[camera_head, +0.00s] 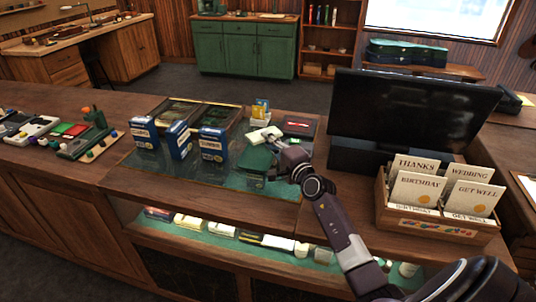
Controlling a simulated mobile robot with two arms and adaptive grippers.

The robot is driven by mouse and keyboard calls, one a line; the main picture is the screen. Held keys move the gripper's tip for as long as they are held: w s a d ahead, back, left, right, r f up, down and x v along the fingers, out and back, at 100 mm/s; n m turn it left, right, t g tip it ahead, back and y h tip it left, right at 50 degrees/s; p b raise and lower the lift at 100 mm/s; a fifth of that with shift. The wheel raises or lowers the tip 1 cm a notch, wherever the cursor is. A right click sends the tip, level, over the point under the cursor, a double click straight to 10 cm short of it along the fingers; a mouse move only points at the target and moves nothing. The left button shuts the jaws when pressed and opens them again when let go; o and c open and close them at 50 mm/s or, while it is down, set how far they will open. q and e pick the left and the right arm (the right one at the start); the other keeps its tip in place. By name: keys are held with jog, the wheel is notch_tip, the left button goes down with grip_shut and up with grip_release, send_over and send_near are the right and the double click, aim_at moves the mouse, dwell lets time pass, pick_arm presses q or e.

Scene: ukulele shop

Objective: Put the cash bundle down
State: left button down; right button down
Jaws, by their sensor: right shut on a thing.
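My right gripper (278,144) reaches in from the lower right over the glass-topped counter (150,181). It is shut on a small pale bundle (260,135), which looks like the cash bundle. The bundle sticks out to the upper left of the fingers. A dark green box (255,160) is just below and left of the gripper. I cannot tell whether the bundle touches the surface beneath it. My left gripper is out of view.
Several blue-and-white boxes (213,146) stand left of the gripper, before dark trays (215,116). A small holder (260,115) is behind the bundle. A black monitor (410,112) and a greeting-card box (435,227) are at right.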

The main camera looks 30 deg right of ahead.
notch_tip(320, 180, down, 4)
jog(key=shift+f+b, duration=0.2)
jog(key=shift+b, duration=0.9)
jog(key=shift+f, duration=0.2)
jog(key=shift+f, duration=0.2)
jog(key=shift+f+b, duration=0.45)
jog(key=shift+b, duration=0.1)
jog(key=c, duration=2.1)
grip_release()
jog(key=shift+r, duration=0.1)
jog(key=shift+r, duration=0.1)
